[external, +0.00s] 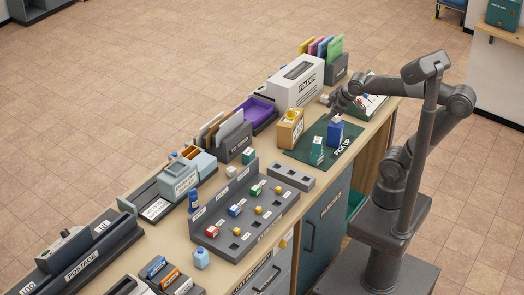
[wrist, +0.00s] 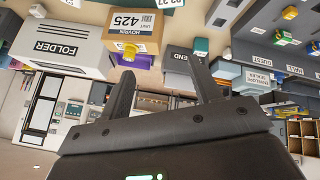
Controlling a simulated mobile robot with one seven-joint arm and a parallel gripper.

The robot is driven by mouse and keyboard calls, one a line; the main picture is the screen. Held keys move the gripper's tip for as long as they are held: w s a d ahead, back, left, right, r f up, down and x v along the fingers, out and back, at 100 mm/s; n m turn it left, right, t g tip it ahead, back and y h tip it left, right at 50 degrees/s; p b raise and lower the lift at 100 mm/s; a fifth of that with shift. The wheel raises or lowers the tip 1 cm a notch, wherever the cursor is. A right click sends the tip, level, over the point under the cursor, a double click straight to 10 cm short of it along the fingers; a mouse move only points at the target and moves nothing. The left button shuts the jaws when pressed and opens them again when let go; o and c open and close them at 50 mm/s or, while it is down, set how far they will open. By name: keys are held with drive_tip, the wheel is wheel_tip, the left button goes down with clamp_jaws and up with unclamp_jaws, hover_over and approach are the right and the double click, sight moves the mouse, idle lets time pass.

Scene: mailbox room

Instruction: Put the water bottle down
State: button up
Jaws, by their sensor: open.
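A small light-blue bottle (external: 202,258) stands on the counter at the lower left in the external view. A dark blue bottle-like item (external: 194,201) stands farther back beside the grey key rack. I cannot tell which one is the water bottle. My gripper (external: 328,99) is above the far end of the counter, near the brown box and the green "PICK UP" mat (external: 297,155), well away from both bottles. In the wrist view my gripper (wrist: 159,66) has its two fingers apart, with nothing held between them. No bottle is clear in that view.
On or beside the mat are a brown box (external: 290,129), a blue carton (external: 335,131) and a teal carton (external: 317,151). A white FOLDER box (external: 296,84) stands behind. The grey rack (external: 244,219) holds small coloured items. Bare mat shows between the cartons and the brown box.

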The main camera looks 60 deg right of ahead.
drive_tip(key=s+d+f+m+g, duration=0.1)
drive_tip(key=s+f+m, duration=0.1)
drive_tip(key=s+m, duration=0.3)
drive_tip(key=shift+s, duration=1.1)
drive_tip(key=shift+d, duration=0.1)
